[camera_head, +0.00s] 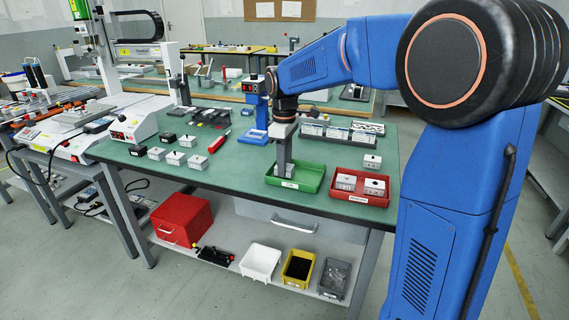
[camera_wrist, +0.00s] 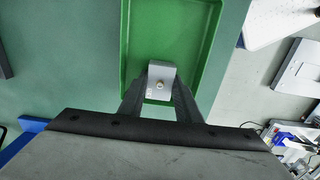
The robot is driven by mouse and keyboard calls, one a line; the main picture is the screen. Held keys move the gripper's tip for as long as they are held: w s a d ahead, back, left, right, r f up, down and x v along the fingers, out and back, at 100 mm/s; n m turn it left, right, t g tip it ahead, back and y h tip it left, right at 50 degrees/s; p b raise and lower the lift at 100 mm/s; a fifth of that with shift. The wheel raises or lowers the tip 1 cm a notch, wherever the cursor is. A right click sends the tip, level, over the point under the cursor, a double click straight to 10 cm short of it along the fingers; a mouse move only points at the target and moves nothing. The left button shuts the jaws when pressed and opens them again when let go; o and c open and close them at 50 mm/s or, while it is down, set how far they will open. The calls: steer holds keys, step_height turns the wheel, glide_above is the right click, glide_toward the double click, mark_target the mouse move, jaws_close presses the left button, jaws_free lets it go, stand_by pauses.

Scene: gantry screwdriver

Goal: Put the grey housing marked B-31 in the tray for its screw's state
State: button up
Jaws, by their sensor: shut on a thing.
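My gripper (camera_head: 284,170) points down inside the green tray (camera_head: 311,173) on the green worktable. In the wrist view my gripper (camera_wrist: 159,98) is shut on a small grey housing (camera_wrist: 160,72), with a brass-coloured screw head in its face. Small marks beside the screw are too small to read. The housing is over the floor of the green tray (camera_wrist: 125,45); I cannot tell if it touches it. In the head view the fingers largely hide it. The red tray (camera_head: 360,199), right of the green one, holds two light grey housings (camera_head: 346,182) (camera_head: 375,186).
One light housing (camera_head: 371,161) stands behind the red tray. Several light and black housings (camera_head: 175,158) stand at the table's left, near a red tool (camera_head: 219,140). A dark rack (camera_head: 340,131) lies behind the trays. The table between the left housings and green tray is clear.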

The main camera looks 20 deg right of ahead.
steer(key=o, duration=1.2)
steer(key=shift+o, duration=0.2)
step_height(320, 180, up, 16)
steer(key=s+d+m+t, duration=0.1)
steer(key=s+d+m, duration=0.1)
steer(key=s, duration=0.6)
steer(key=s+d+f+m+t, duration=0.2)
steer(key=s+f+m, duration=0.2)
steer(key=s+f, duration=0.5)
steer(key=s+d+f+m+t, duration=0.1)
steer(key=s+d+f+m, duration=0.2)
steer(key=s+f, duration=0.6)
steer(key=s+m, duration=0.1)
steer(key=s, duration=0.6)
steer(key=shift+s+f+m+t, duration=0.2)
steer(key=shift+m+t, duration=0.2)
